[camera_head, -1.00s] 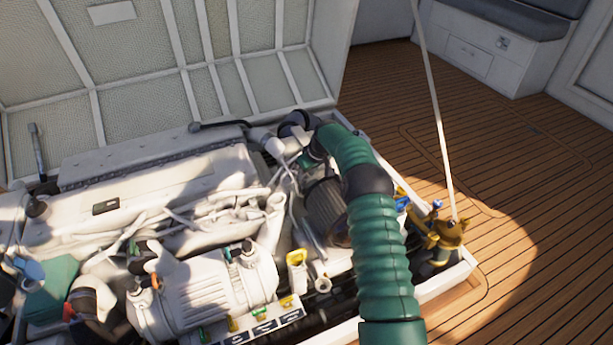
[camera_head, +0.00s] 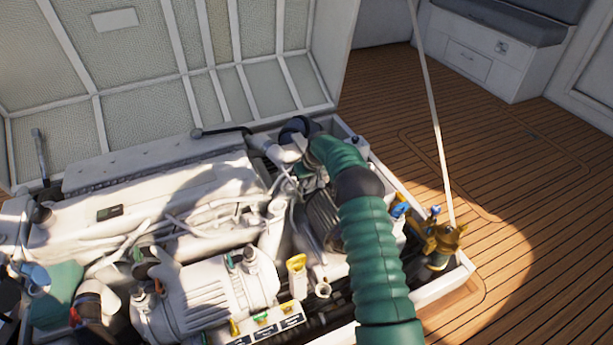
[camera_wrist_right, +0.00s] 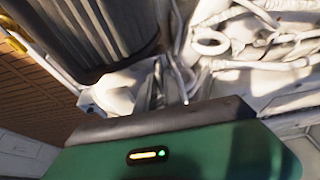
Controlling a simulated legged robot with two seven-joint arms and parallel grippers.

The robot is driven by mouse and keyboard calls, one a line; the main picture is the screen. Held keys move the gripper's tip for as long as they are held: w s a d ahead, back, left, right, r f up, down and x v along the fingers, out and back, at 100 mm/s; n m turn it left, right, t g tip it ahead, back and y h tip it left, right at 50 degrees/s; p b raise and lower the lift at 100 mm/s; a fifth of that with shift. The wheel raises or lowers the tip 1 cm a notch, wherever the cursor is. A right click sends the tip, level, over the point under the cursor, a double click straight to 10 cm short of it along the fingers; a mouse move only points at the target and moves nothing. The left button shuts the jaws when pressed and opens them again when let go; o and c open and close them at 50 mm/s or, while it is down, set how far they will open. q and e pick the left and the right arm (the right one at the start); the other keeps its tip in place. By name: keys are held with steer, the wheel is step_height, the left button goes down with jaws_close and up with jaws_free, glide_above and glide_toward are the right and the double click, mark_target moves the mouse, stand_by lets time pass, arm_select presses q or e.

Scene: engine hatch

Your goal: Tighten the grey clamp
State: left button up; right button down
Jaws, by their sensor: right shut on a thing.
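My right arm, in a green ribbed sleeve, reaches from the bottom into the engine bay in the head view. My right gripper (camera_head: 304,170) points down among the pale pipes, and its tips are mostly hidden there. My left gripper is not in view.
The white engine (camera_head: 160,200) fills the bay, with a dark ribbed cylinder (camera_head: 322,215) close to my right arm; the cylinder (camera_wrist_right: 95,30) also shows in the wrist view. A brass fitting (camera_head: 442,240) stands at the right corner. The raised hatch lid (camera_head: 150,75) is behind. Wooden deck (camera_head: 520,190) lies clear at right.

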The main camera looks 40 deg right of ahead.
steer(key=shift+r, duration=0.1)
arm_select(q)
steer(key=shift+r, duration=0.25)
arm_select(e)
steer(key=shift+m, duration=0.3)
steer(key=c, duration=1.5)
jaws_free()
